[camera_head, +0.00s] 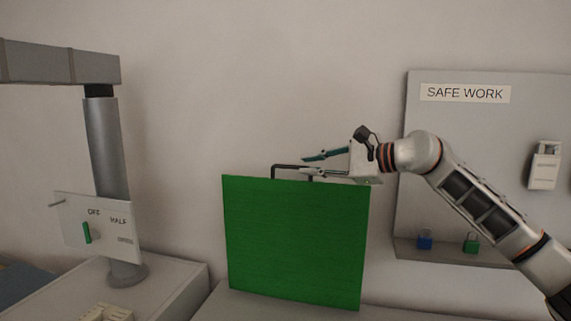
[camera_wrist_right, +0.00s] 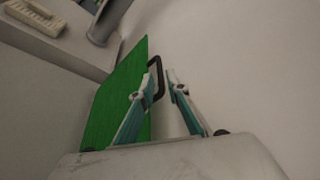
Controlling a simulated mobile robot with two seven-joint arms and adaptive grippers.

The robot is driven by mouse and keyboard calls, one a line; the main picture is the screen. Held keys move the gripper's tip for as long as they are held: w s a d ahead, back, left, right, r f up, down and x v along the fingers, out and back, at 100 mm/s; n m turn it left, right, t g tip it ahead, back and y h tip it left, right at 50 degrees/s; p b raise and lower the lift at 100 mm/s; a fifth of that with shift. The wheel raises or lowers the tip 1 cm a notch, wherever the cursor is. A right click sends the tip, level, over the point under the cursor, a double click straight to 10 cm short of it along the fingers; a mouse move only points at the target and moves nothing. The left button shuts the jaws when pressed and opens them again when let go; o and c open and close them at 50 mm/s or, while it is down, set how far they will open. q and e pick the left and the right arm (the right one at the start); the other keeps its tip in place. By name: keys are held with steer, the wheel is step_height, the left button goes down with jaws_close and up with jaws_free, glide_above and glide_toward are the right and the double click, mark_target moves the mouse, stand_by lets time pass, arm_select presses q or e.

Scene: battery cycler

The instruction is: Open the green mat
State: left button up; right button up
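The green mat (camera_head: 295,240) stands upright like a flat panel on a grey surface, with a dark handle (camera_head: 274,170) on its top edge. In the right wrist view the mat (camera_wrist_right: 122,92) is seen nearly edge-on, with the handle (camera_wrist_right: 160,82) at the fingertips. My right gripper (camera_head: 305,165) is above the mat's top edge, fingers apart, pointing left. Its fingers (camera_wrist_right: 161,68) are on either side of part of the handle or very near it; contact cannot be told. My left gripper is not in view.
A grey post (camera_head: 108,150) with a panel marked OFF and HALF (camera_head: 105,228) stands at left on a grey block (camera_head: 165,290). A SAFE WORK board (camera_head: 440,130) at right holds blue (camera_head: 424,243) and green (camera_head: 470,246) padlocks. The wall above the mat is clear.

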mark_target(291, 166)
steer(key=shift+w+a, duration=0.2)
steer(key=shift+a, duration=0.2)
steer(key=p+x, duration=0.2)
steer(key=x, duration=0.4)
steer(key=shift+w+a+f, duration=0.15)
steer(key=shift+w+a, duration=0.1)
steer(key=shift+w, duration=0.05)
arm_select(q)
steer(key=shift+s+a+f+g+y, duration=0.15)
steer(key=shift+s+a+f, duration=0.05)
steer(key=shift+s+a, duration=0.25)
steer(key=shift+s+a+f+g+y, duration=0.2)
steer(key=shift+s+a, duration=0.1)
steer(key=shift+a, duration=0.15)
arm_select(e)
jaws_close()
